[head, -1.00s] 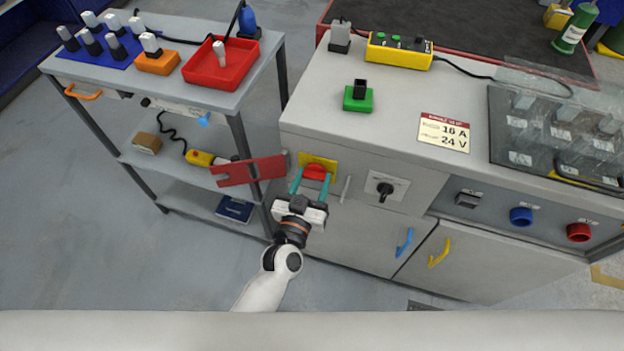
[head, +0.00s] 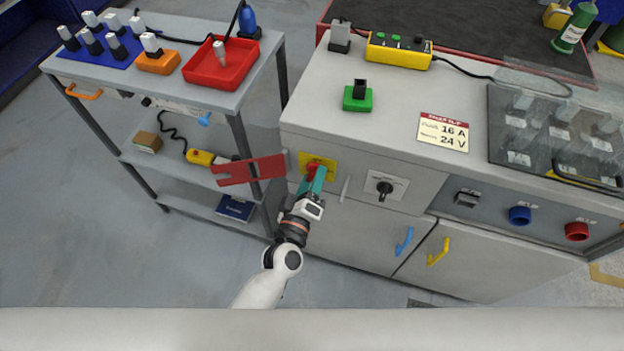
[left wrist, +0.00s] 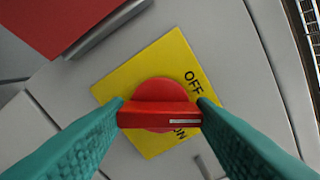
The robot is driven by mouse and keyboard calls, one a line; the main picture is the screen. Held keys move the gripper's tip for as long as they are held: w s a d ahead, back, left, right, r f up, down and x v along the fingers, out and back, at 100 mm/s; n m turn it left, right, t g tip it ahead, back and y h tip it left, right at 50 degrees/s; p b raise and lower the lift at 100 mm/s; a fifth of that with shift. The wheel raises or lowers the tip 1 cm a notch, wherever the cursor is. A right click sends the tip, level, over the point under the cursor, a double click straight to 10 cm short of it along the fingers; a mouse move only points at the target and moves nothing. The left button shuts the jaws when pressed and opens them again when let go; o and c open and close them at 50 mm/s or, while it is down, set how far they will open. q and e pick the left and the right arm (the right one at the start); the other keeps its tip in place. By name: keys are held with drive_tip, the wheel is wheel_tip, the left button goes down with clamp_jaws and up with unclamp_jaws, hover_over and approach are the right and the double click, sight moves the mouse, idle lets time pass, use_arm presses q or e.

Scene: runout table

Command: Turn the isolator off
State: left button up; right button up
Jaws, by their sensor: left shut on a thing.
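The isolator is a red rotary handle (head: 312,167) on a yellow plate (head: 331,170) on the cabinet's front, at its left end. In the left wrist view the handle (left wrist: 150,115) lies across the picture on a round red base, on the yellow plate (left wrist: 150,63) marked OFF and ON. The white mark at the handle's right end points between the two words. My left gripper (head: 316,180) is shut on the handle, one teal finger at each end in the left wrist view (left wrist: 160,110). My right gripper is not in view.
A red flap (head: 250,170) stands out left of the isolator. A black rotary switch (head: 385,188) is to its right, with a blue button (head: 520,215) and a red button (head: 577,231) farther along. A grey trolley (head: 180,85) stands at the left.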

use_arm(q)
drive_tip(key=n+b, duration=0.1)
drive_tip(key=n, duration=0.5)
drive_tip(key=shift+n, duration=0.3)
idle(0.4)
drive_tip(key=o, duration=1)
drive_tip(key=shift+s, duration=0.1)
drive_tip(key=b+v, duration=0.1)
drive_tip(key=v, duration=1.1)
